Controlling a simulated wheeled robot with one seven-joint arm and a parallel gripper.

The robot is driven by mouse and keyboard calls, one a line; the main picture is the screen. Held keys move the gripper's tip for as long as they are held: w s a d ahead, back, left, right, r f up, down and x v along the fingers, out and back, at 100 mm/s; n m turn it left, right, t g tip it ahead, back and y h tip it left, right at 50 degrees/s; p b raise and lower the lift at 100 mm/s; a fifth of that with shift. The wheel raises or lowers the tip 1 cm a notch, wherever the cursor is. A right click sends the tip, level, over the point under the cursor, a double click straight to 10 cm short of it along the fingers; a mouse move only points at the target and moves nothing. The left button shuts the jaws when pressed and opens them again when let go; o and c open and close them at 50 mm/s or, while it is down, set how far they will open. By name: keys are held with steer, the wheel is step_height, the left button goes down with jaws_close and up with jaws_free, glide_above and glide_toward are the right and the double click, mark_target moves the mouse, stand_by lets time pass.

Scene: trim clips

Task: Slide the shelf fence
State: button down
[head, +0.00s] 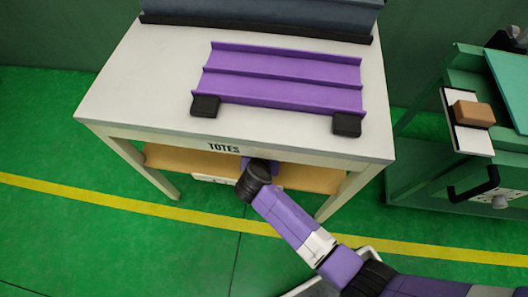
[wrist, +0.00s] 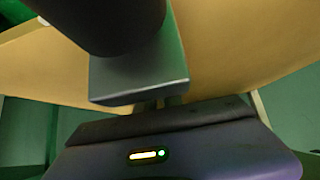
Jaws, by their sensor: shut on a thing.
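The wooden lower shelf (head: 168,157) sits under the white table marked TOTES. My gripper reaches in under the table's front edge; in the head view its fingers are hidden by the table and my dark wrist. In the wrist view my gripper (wrist: 162,103) is shut on a grey block (wrist: 135,85), seemingly part of the shelf fence. A thick dark round piece (wrist: 105,25) stands against this block. The tan shelf board shows behind it. The rest of the fence is hidden or cannot be made out.
The white table (head: 130,95) carries a purple ridged tray (head: 280,65) with black end blocks. The table legs flank the shelf opening. A green cart (head: 420,165) stands at the right. The green floor in front is clear apart from my arm.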

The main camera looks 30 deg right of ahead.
stand_by(0.9)
steer(key=w+a+b, duration=0.2)
steer(key=a, duration=0.1)
steer(key=w+a+b, duration=0.2)
steer(key=a, duration=0.1)
steer(key=w+a+b, duration=0.2)
steer(key=w+a, duration=0.1)
steer(key=shift+a+f, duration=0.1)
steer(key=shift+a, duration=0.2)
steer(key=c, duration=1.5)
jaws_free()
steer(key=p+v, duration=0.2)
steer(key=v, duration=0.6)
